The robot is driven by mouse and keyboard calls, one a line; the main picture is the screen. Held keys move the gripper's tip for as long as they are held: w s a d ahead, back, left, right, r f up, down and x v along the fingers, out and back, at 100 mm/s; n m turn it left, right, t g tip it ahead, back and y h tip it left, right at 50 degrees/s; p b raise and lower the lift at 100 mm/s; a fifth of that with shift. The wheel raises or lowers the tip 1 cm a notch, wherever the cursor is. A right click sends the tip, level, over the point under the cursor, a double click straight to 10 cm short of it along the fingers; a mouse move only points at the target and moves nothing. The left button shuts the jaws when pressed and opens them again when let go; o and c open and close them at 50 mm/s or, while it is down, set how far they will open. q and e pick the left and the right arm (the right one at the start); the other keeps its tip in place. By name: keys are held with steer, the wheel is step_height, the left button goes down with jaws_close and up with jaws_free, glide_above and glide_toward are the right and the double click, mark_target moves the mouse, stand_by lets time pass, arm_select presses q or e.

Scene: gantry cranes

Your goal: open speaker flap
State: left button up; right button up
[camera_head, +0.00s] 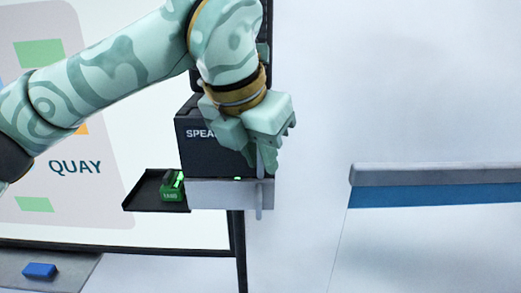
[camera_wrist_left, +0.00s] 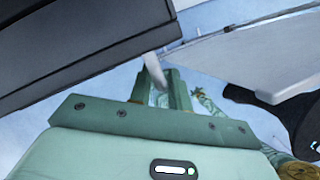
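The dark speaker box (camera_head: 205,148), with partly hidden lettering starting "SPEA", stands by the white board. My left gripper (camera_head: 268,150) is over its right side and hides part of it. A pale upright lever (camera_head: 259,200) crosses the right end of the grey ledge below the box. In the left wrist view, the pale lever (camera_wrist_left: 153,66) reaches between the spread fingers of my left gripper (camera_wrist_left: 160,82). I cannot tell whether both fingers touch it. The dark box (camera_wrist_left: 75,45) fills the upper left there. No separate flap can be made out. My right gripper is not in view.
The grey ledge (camera_head: 220,194) has a small green light. A black tray (camera_head: 145,192) with a green block (camera_head: 172,190) juts out left. A blue block (camera_head: 39,270) lies on a lower shelf. A grey-and-blue ledge (camera_head: 430,175) is at right, with blank wall between.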

arm_select(q)
steer(key=shift+w+f, duration=0.1)
steer(key=shift+f, duration=0.1)
jaws_close()
